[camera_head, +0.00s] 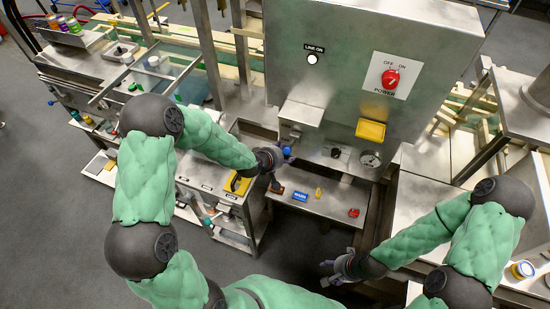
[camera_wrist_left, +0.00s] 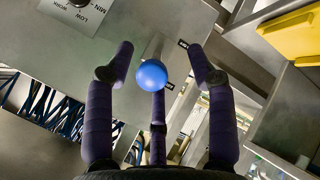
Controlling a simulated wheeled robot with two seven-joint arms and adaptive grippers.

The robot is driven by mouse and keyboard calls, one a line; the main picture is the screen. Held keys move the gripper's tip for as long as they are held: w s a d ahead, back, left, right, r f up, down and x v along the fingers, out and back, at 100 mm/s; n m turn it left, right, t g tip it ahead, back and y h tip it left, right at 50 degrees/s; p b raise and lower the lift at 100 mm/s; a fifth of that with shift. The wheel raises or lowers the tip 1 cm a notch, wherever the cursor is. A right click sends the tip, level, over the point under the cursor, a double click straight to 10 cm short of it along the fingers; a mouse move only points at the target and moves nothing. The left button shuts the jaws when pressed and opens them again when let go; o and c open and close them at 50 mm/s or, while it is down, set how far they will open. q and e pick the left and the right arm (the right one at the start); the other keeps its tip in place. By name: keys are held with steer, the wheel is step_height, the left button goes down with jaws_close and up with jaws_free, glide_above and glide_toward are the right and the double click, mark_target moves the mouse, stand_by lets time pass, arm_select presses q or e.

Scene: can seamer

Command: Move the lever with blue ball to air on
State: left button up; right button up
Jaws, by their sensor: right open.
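The blue ball (camera_head: 287,151) of the lever sits at the front of the steel machine, just right of my left gripper (camera_head: 275,163). In the left wrist view the blue ball (camera_wrist_left: 151,75) shows between the spread, purple fingers of my left gripper (camera_wrist_left: 157,78). These fingers are open, with gaps visible between the ball and the two side fingers. Whether the lower finger touches it I cannot tell. The lever's stem is mostly hidden behind the ball. My right gripper (camera_head: 335,270) is open and empty, low at the front, away from the lever.
The machine panel carries a red power switch (camera_head: 391,78), a yellow box (camera_head: 370,130), a dark knob (camera_head: 337,153) and a gauge (camera_head: 370,160). A steel shelf (camera_head: 325,203) below holds small blue, yellow and red items. A yellow part (camera_wrist_left: 295,35) is at the left wrist view's upper right.

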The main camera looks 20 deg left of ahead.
arm_select(q)
steer(key=v, duration=0.9)
steer(key=shift+d, duration=0.3)
steer(key=shift+s, duration=0.1)
